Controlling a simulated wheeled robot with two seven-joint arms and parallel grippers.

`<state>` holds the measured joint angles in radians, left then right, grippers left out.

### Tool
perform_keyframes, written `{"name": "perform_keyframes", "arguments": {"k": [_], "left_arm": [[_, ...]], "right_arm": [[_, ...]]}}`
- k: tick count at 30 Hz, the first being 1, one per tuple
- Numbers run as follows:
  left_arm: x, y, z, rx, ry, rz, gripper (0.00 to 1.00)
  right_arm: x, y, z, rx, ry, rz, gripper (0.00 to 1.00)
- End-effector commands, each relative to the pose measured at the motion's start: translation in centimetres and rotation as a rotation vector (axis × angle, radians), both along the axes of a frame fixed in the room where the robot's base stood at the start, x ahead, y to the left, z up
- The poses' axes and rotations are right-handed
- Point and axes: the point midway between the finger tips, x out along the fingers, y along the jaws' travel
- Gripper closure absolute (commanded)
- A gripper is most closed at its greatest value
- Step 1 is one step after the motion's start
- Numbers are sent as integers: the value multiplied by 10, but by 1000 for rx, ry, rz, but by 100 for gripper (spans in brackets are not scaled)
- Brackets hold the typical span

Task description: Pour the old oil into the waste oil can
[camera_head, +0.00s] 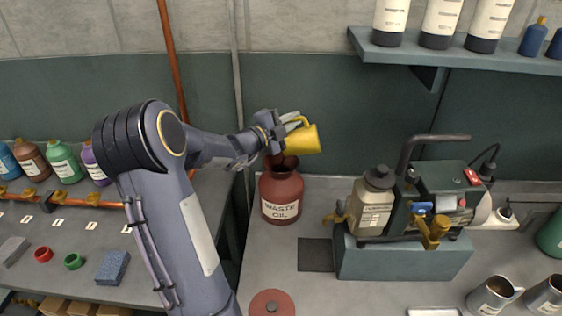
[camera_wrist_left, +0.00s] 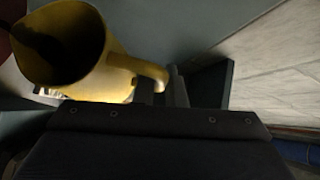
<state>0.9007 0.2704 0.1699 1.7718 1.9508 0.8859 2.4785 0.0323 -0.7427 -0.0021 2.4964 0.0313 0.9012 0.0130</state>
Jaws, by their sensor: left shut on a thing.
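A red can labelled "WASTE OIL" (camera_head: 281,194) stands on the bench in the middle of the head view. A yellow jug (camera_head: 303,140) is above it, tilted on its side. My left gripper (camera_head: 285,126) is shut on the jug's handle. In the left wrist view the jug (camera_wrist_left: 118,85) shows its open mouth and dark inside, with the handle running to the gripper. The can's mouth is partly hidden behind the jug and gripper. I cannot tell whether oil is flowing. My right gripper is not in view.
A pump machine (camera_head: 440,200) with brass fittings stands on a grey block to the right of the can. A red lid (camera_head: 271,303) lies at the front. Metal mugs (camera_head: 492,295) stand at the lower right. A shelf (camera_head: 460,55) with bottles is at the upper right.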

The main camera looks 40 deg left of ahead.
Motion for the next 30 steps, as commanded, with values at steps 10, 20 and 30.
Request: {"name": "perform_keyframes", "arguments": {"k": [10, 20, 30], "left_arm": [[-17, 20, -1, -153, -134, 2, 100], [-35, 39, -6, -311, -278, 3, 100], [-50, 56, -16, -458, -412, 3, 100]], "right_arm": [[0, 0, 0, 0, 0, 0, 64], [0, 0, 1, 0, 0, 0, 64], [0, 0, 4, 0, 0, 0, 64]]}}
